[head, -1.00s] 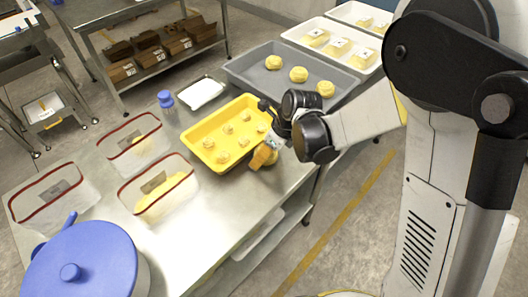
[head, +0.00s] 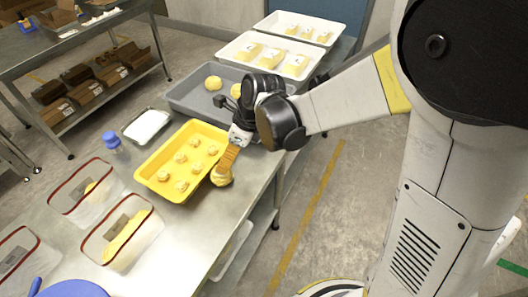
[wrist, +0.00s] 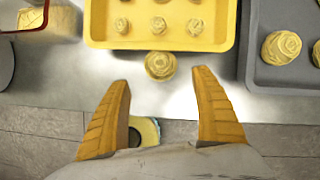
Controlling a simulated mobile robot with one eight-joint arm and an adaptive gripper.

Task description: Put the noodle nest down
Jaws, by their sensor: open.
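A pale yellow noodle nest (head: 222,178) sits at the steel table's edge, just outside the near rim of the yellow tray. In the wrist view the nest (wrist: 160,66) lies ahead of and between my fingertips, with a gap on either side. My gripper (head: 227,167) is open, its orange fingers pointing down at the nest; in the wrist view the fingers (wrist: 162,80) are spread wide and hold nothing. The yellow tray (head: 150,168) holds several smaller nests in rows. Whether the nest rests fully on the table is hard to tell.
A grey tray (head: 179,103) with larger nests stands behind the yellow one, partly hidden by my arm. White trays (head: 239,62) with packs stand further back. Clear red-rimmed containers (head: 101,244), a blue-capped bottle (head: 112,140) and a small white tray (head: 147,126) stand left. Bare steel (head: 190,235) lies in front.

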